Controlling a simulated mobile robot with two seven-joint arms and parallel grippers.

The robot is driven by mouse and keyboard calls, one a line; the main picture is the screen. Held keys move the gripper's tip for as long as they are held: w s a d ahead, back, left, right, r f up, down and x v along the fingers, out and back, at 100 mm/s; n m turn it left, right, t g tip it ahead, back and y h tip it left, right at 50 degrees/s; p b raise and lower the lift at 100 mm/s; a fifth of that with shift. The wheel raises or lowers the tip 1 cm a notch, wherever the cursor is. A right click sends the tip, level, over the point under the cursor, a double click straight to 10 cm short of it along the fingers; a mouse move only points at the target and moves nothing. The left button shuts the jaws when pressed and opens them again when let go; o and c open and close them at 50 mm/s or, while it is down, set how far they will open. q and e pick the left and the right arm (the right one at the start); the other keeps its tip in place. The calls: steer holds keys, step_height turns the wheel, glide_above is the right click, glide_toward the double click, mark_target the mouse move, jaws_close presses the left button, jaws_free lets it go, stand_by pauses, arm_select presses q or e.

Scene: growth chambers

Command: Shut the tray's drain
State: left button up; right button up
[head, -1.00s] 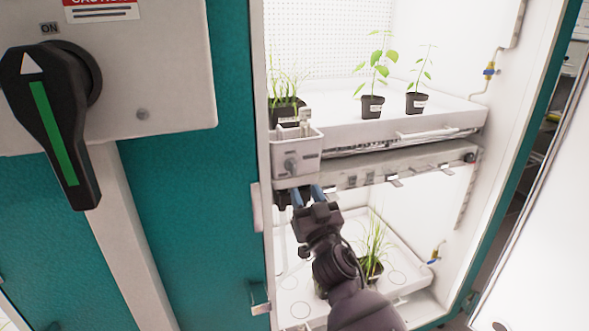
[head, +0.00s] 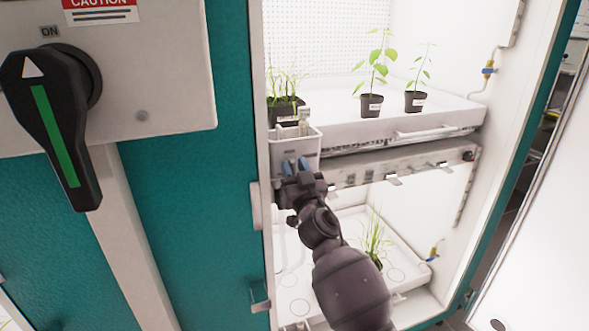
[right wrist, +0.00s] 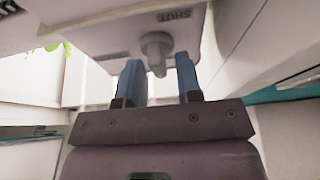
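The upper tray (head: 365,132) sits on a shelf in the open chamber. A pale drain box (head: 309,148) is at its front left corner. My right gripper (head: 295,165) is in front of this box, its blue fingers open and hiding the valve knob in the head view. In the right wrist view the grey knob (right wrist: 157,47) shows between and just beyond the fingertips (right wrist: 159,72), with a gap on each side. A "SHUT" label (right wrist: 174,14) is above it; another label to the left is too small to read. My left gripper is not in view.
Potted plants (head: 372,105) stand on the upper tray. A lower tray (head: 345,217) with grassy plants is below. A black rotary switch (head: 48,115) marked ON is on the panel at left. The chamber's door frame is close beside the drain box.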

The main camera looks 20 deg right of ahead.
jaws_close()
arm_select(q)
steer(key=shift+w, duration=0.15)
